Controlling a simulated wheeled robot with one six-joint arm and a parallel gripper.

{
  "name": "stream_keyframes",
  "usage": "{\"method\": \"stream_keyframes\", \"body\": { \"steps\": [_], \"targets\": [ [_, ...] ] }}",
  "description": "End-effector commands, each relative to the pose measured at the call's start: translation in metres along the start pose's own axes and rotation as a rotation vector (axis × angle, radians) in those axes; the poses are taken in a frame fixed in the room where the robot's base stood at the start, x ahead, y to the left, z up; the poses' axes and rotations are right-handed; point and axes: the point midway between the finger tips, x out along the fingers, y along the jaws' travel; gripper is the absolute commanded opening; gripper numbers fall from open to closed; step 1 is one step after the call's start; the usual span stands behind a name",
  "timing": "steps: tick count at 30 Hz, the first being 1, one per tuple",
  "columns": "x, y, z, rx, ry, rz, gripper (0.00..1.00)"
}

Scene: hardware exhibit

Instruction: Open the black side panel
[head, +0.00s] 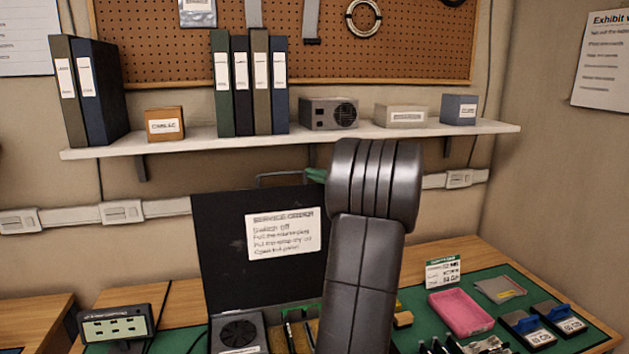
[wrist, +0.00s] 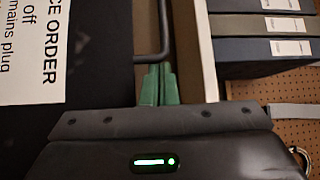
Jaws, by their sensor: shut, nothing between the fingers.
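The black side panel (head: 222,250) stands upright at the back of an open case, with a white service order sheet (head: 283,233) on it. A thin dark handle (head: 280,175) sits at its top edge. In the wrist view the panel (wrist: 100,60) fills the left side, and the handle (wrist: 165,28) runs down towards my fingers. My gripper (head: 314,175) is at the handle's right end, its green fingers (wrist: 158,84) shut and empty. The fingertips are very close to the handle; I cannot tell if they touch. My arm hides the panel's right edge.
A fan unit (head: 239,334) and boards show in the case below the panel. A shelf (head: 225,140) with binders and boxes is above. On the green mat at right lie a pink tray (head: 460,312) and several parts. A black meter (head: 117,325) stands at left.

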Motion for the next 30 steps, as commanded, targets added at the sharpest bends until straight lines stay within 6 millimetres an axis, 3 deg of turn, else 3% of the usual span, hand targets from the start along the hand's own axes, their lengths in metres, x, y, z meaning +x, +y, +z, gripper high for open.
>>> {"method": "stream_keyframes", "body": {
  "steps": [1, 15, 30],
  "targets": [
    [-0.005, 0.006, 0.004, -0.011, 0.001, -0.01, 0.0],
    [-0.041, 0.003, 0.039, -0.1, 0.001, -0.105, 0.0],
    [-0.048, -0.002, 0.046, -0.12, -0.002, -0.126, 0.0]
  ]
}}
